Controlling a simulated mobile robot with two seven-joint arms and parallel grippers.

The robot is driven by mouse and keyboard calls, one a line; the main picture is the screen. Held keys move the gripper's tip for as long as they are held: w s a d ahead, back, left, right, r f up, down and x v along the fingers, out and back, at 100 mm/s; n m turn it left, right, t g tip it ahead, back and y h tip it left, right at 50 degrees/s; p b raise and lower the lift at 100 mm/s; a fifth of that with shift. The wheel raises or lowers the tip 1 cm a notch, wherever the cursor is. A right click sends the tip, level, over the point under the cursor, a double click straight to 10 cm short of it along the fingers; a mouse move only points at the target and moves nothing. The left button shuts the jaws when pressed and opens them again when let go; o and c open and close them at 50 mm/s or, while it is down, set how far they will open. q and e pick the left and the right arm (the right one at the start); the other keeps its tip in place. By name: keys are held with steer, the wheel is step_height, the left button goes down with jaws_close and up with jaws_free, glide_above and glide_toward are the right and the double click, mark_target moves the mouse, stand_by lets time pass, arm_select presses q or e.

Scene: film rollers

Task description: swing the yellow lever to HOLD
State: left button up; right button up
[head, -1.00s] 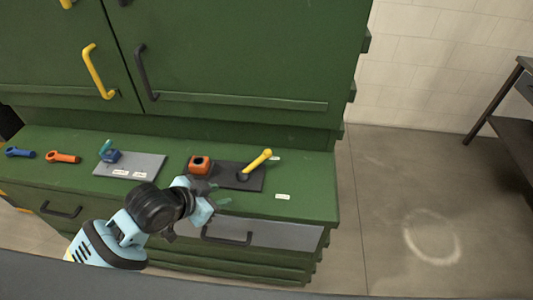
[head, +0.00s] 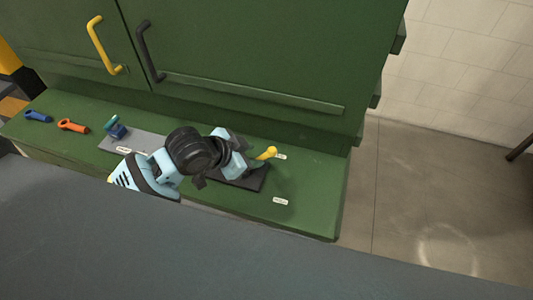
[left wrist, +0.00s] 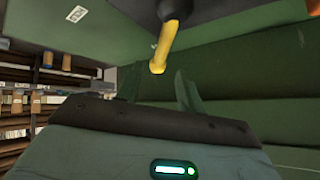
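The yellow lever (head: 267,153) stands on a dark plate (head: 243,180) on the green counter, its handle leaning to the far right. My left gripper (head: 256,161) is right beside the lever and hides its lower part. In the left wrist view the yellow handle (left wrist: 165,45) hangs from a dark hub, its tip in front of the gap between my fingers (left wrist: 157,88). The fingers look apart, and I cannot tell whether they touch the handle. Two small white labels lie near the plate, one behind the lever (head: 281,157) and one in front (head: 280,201); their text is unreadable.
A grey plate with a blue clamp-like piece (head: 116,128) is to the left, then an orange tool (head: 72,125) and a blue tool (head: 38,116). Green cabinet doors (head: 250,50) rise behind. The counter's right end (head: 325,190) is clear.

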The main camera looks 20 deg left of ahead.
mark_target(264, 155)
arm_select(q)
steer(key=shift+x, duration=3.5)
steer(key=shift+c, duration=0.4)
steer(key=c, duration=0.7)
steer(key=shift+r, duration=0.1)
jaws_close()
